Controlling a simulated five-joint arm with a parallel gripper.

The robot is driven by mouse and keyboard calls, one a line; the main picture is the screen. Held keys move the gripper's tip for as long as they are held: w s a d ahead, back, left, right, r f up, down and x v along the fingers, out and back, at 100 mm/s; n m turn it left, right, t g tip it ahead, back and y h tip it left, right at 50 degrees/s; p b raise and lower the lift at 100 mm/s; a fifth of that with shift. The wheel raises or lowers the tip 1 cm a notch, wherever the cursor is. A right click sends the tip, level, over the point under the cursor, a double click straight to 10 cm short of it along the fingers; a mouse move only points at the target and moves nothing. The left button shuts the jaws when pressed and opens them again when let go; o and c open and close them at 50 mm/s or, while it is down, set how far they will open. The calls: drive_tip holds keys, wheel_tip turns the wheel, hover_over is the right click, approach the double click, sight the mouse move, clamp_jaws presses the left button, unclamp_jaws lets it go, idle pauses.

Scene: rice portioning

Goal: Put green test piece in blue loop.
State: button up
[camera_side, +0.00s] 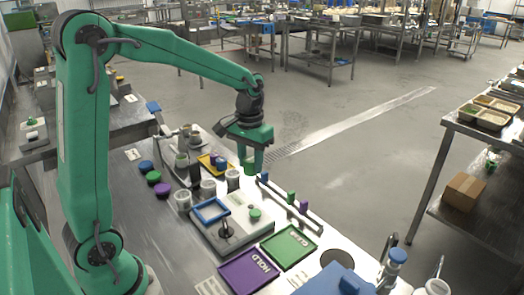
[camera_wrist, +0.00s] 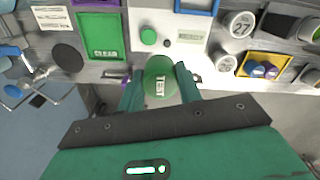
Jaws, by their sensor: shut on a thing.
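The green test piece (camera_wrist: 160,78), a rounded green thing marked TEST, sits between the two green fingers of my gripper (camera_wrist: 160,90) in the wrist view. My gripper is shut on it. In the side view my gripper (camera_side: 251,163) hangs above the bench, and the piece is hard to tell from the green fingers there. The blue loop (camera_side: 212,221) is a square blue frame lying on a grey box, below and left of my gripper in the side view. Its lower edge shows at the top of the wrist view (camera_wrist: 197,11), apart from the piece.
The grey box also carries a green button (camera_side: 255,214) and a black knob (camera_side: 226,229). A green CLEAR tray (camera_wrist: 99,22) and a purple HOLD tray (camera_side: 248,272) lie nearby. White pots (camera_wrist: 240,24), a yellow tray (camera_wrist: 244,64) and a rail with small blocks (camera_side: 291,198) surround it.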

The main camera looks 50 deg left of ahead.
drive_tip(key=s+a+f+n, duration=0.4)
drive_tip(key=s+a+n, duration=0.35)
drive_tip(key=a, duration=0.45)
drive_tip(key=n, duration=1)
hover_over(168, 207)
wheel_tip(168, 207, down, 4)
drive_tip(key=shift+f, duration=2.4)
drive_tip(key=shift+f, duration=0.1)
drive_tip(key=shift+f, duration=1.7)
drive_tip(key=shift+f, duration=0.15)
drive_tip(key=o, duration=1)
